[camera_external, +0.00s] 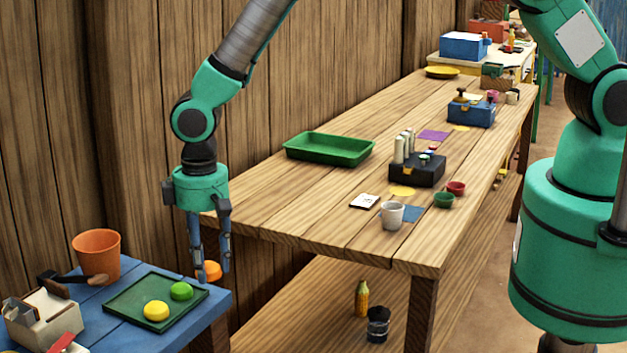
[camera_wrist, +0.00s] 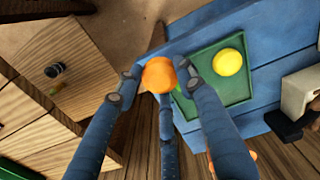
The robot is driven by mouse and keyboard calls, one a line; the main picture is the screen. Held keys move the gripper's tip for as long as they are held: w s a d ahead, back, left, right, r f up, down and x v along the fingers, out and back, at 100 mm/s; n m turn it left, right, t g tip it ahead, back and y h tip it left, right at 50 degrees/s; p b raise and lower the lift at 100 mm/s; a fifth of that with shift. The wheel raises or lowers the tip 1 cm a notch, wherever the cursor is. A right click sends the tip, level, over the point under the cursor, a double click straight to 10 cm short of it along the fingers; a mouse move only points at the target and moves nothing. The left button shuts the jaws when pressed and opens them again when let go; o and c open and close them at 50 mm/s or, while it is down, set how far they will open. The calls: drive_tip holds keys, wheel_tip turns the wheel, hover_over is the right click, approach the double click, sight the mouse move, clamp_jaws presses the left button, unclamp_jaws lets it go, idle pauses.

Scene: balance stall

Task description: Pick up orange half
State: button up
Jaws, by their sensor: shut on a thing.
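The orange half (camera_external: 209,271) is a rounded orange piece. It is between the fingers of my gripper (camera_external: 210,268), over the right edge of the blue table. In the wrist view the orange half (camera_wrist: 158,75) sits at the fingertips of my gripper (camera_wrist: 160,82), which is shut on it. One finger partly covers it in the external view. Whether it touches the table below cannot be told.
A green tray (camera_external: 121,300) with a yellow piece (camera_external: 156,310) and a green piece (camera_external: 181,290) lies on the blue table (camera_external: 216,306), just left of my gripper. An orange pot (camera_external: 97,254) stands behind it. The long wooden table (camera_external: 290,225) is to the right.

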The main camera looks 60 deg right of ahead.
drive_tip(key=shift+s+d, duration=0.3)
drive_tip(key=shift+s, duration=0.3)
